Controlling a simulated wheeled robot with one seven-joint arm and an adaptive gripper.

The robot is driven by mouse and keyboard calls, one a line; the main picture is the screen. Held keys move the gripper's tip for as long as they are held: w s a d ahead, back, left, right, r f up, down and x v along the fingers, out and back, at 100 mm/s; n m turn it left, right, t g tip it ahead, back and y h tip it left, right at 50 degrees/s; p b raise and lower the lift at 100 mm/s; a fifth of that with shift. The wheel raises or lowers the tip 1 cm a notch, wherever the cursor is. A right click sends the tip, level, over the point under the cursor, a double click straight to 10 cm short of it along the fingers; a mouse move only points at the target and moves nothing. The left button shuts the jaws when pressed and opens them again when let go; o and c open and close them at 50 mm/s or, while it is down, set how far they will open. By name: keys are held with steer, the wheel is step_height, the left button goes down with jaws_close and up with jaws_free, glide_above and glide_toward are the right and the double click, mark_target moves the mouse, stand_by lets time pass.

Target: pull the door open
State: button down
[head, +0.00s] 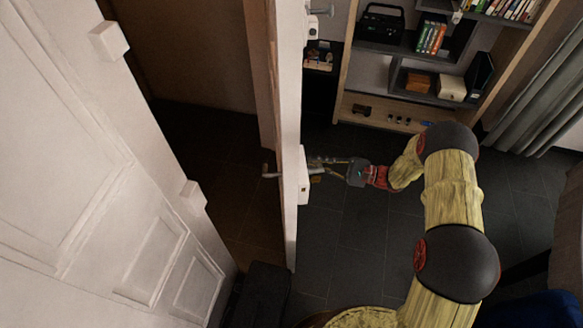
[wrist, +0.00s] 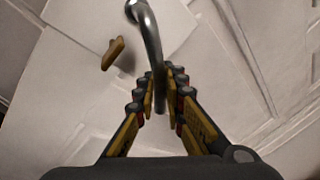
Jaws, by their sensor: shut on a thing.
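The white door (head: 290,115) stands nearly edge-on in the middle of the head view, with a lever on its left side (head: 272,175) too. My gripper (head: 318,166) is at the door's right side, at handle height, next to a white lock plate (head: 304,175). In the wrist view the curved metal door handle (wrist: 148,35) runs down between the fingers of my gripper (wrist: 163,88), which are shut on its lower end. A small brown-gold latch piece (wrist: 115,52) sticks out of the plate beside the handle. The exact finger contact is partly hidden.
A white panelled leaf (head: 80,190) with two block-like fittings fills the left. Dark tiled floor (head: 215,160) shows between it and the door. A shelf unit (head: 385,110) stands at the back right, with a grey curtain (head: 545,95) beside it. A dark box (head: 262,290) lies low near the door.

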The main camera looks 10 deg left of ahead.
steer(key=w+d+b, duration=0.1)
steer(key=w+d, duration=0.1)
steer(key=d, duration=0.4)
steer(key=shift+w+d+f, duration=0.15)
steer(key=shift+w+d, duration=0.2)
steer(key=shift+d, duration=0.05)
steer(key=c, duration=1.9)
jaws_free()
steer(key=shift+d, duration=0.1)
steer(key=d, duration=0.8)
steer(key=d+f, duration=0.1)
steer(key=d, duration=0.2)
steer(key=shift+s+d, duration=0.25)
steer(key=shift+d, duration=0.15)
steer(key=shift+c, duration=0.3)
